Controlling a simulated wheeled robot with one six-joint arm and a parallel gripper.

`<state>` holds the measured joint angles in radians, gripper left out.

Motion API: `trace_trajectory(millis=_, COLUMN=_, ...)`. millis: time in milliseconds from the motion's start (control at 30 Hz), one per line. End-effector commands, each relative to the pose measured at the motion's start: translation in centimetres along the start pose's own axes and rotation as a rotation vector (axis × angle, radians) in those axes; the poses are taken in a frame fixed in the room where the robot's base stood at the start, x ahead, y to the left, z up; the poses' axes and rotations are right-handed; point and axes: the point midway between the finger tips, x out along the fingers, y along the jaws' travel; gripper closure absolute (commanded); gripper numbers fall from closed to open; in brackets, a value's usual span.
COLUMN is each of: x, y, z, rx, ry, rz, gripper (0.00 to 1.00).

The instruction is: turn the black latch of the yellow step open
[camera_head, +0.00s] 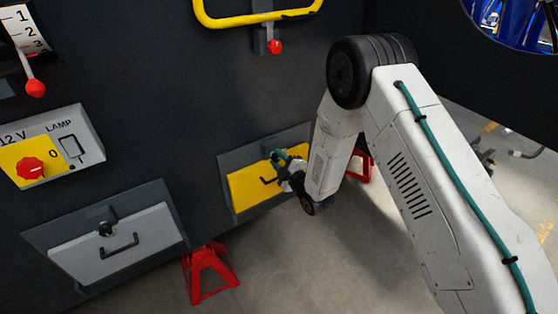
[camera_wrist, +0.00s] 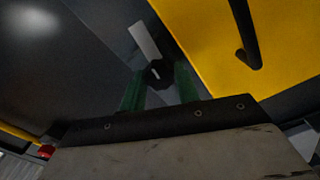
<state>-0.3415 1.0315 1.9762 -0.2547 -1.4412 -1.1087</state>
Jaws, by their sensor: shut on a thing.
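The yellow step (camera_head: 246,189) is a panel set flush in a grey frame, low on the dark chassis wall. It fills the upper right of the wrist view (camera_wrist: 205,45). Its black bar handle (camera_wrist: 242,35) is beside my gripper. My gripper (camera_head: 283,158) is at the upper edge of the step. In the wrist view its two green fingers are shut on the round black latch (camera_wrist: 157,72), one on each side. In the head view my gripper hides the latch.
A grey panel with a black knob and handle (camera_head: 113,240) is at lower left. Red jack stands (camera_head: 208,272) are below the chassis. A yellow rail (camera_head: 258,18), a red-knobbed lever (camera_head: 274,46) and a lamp switch box (camera_head: 50,150) are higher up.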

Motion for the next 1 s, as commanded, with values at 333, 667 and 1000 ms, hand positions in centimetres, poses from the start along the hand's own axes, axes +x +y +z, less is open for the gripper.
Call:
trace_trajectory(millis=333, x=0.03, y=-0.02, z=-0.03, rx=-0.151, ry=0.001, rz=0.0, gripper=0.91)
trace_trajectory(millis=667, x=0.03, y=-0.03, z=-0.04, rx=-0.184, ry=0.001, rz=0.0, gripper=0.91)
trace_trajectory(millis=1000, x=0.03, y=-0.03, z=-0.03, rx=-0.183, ry=0.001, rz=0.0, gripper=0.47)
